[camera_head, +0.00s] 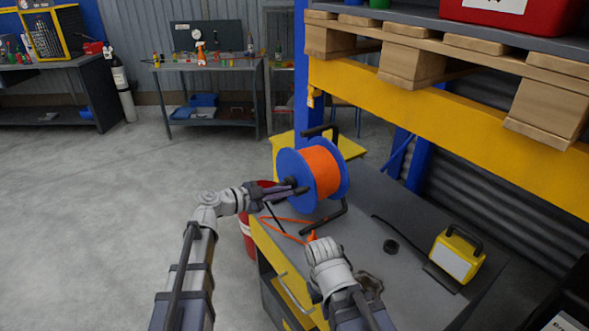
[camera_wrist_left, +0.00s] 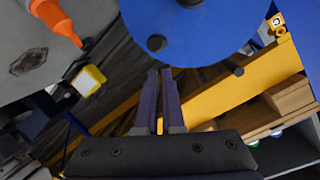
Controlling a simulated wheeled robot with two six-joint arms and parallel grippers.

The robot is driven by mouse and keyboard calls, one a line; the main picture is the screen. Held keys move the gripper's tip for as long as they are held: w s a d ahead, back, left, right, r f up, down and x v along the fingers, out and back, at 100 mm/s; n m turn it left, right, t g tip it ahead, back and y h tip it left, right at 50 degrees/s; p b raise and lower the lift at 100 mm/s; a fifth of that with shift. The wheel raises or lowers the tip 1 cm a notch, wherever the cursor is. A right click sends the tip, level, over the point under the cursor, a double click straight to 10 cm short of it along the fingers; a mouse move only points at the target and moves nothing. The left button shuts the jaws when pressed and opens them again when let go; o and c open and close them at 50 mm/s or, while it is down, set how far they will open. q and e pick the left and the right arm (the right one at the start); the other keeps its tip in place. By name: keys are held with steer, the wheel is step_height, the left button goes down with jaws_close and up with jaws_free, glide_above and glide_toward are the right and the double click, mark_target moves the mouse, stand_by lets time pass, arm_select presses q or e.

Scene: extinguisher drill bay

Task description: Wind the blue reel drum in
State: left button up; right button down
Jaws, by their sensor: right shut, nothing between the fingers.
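The blue reel drum (camera_head: 289,167) stands on the grey bench top, wound with orange cable (camera_head: 322,172), in a black frame. Its blue side disc (camera_wrist_left: 195,25) fills the top of the left wrist view, with a dark knob (camera_wrist_left: 156,43) on its face. My left gripper (camera_head: 298,189) is at the disc's lower face, beside the knob. Its fingers (camera_wrist_left: 160,72) are close together with a narrow empty gap, tips just short of the knob. My right gripper (camera_head: 320,243) is low in front of the reel, shut and empty; its fingertips are mostly hidden by its wrist.
Loose orange cable (camera_head: 283,222) lies at the bench's left edge. A yellow shelf beam (camera_head: 440,118) overhangs behind. A red cylinder (camera_head: 247,235) stands left of the bench.

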mark_target(304, 188)
arm_select(q)
steer(key=r+n+g+y+p, duration=0.1)
steer(key=r+n+p, duration=0.1)
steer(key=p, duration=0.4)
steer(key=a+r+n+g+y+p, duration=0.1)
steer(key=r+n+y+p, duration=0.1)
steer(key=r+p, duration=0.3)
steer(key=s+r+n+y+p, duration=0.1)
steer(key=r+p, duration=0.3)
steer(key=p, duration=0.4)
steer(key=shift+a+n+g+y, duration=0.2)
steer(key=shift+n+g+y, duration=0.2)
steer(key=shift+n+y, duration=0.3)
jaws_close()
steer(key=shift+a+r+n+p, duration=0.15)
steer(key=shift+n+p, duration=0.15)
steer(key=shift+p, duration=0.1)
